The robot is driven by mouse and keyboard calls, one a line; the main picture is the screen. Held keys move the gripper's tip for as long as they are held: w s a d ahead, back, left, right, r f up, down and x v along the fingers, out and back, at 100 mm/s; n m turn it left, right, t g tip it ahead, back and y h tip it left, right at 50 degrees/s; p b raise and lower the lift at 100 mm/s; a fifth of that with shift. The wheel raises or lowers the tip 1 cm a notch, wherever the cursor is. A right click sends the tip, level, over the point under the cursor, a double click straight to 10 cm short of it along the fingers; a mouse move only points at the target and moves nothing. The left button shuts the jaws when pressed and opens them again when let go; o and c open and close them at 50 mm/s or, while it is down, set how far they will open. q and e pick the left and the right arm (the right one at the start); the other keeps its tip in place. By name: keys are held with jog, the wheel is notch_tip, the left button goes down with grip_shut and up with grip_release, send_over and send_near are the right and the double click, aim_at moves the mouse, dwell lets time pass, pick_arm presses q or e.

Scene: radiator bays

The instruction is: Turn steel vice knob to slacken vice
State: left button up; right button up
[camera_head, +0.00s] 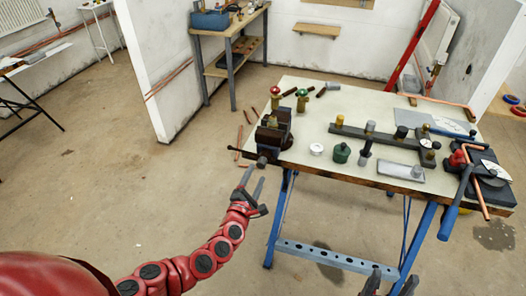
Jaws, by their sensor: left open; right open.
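The dark vice (268,140) is mounted at the left front corner of the pale workbench (308,140). Its small steel knob (262,161) faces forward, low on the vice's front side. My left gripper (254,175) is open, with its two fingers pointing up just below and in front of the knob. The fingers appear empty and apart from the knob, though the exact gap is hard to judge. My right gripper (393,276) is open at the bottom edge, in front of the bench and far from the vice; only its fingers show.
Brass and green valves (302,100), a dark green fitting (341,153), a dark bar fixture (385,138) and a bent copper pipe (471,175) lie on the bench. Blue legs (277,220) stand below it. The floor left of the bench is mostly clear.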

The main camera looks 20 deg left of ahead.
aim_at(260, 166)
pick_arm(q)
jog(key=shift+m, duration=0.4)
jog(key=shift+w+f, duration=0.1)
jog(key=shift+w, duration=0.1)
jog(key=shift+w+b, duration=0.95)
jog(key=shift+w, duration=0.8)
jog(key=shift+w+d, duration=0.1)
jog(key=shift+w, duration=0.45)
grip_shut()
